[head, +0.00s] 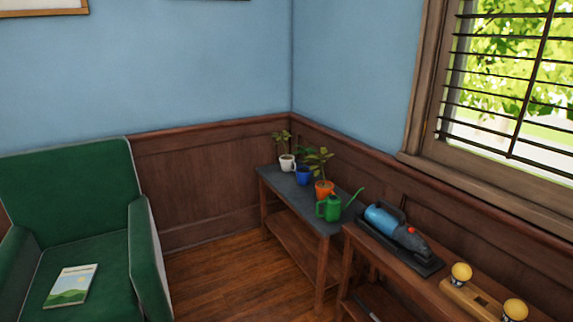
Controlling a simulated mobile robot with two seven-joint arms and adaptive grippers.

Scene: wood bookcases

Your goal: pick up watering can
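The green watering can (329,209) stands upright on the near end of a dark-topped wooden table (273,182) in the corner. Its long spout points to the right. It is just in front of an orange pot (324,188) with a plant; I cannot tell whether they touch. Neither of my grippers is in the head view.
A blue pot (303,176) and a white pot (287,163) stand farther back. A nearer wooden table holds a blue handheld vacuum (381,219) and a wooden block with yellow knobs (470,300). A green armchair (68,190) holds a book (71,285). Wood floor (240,275) is clear between.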

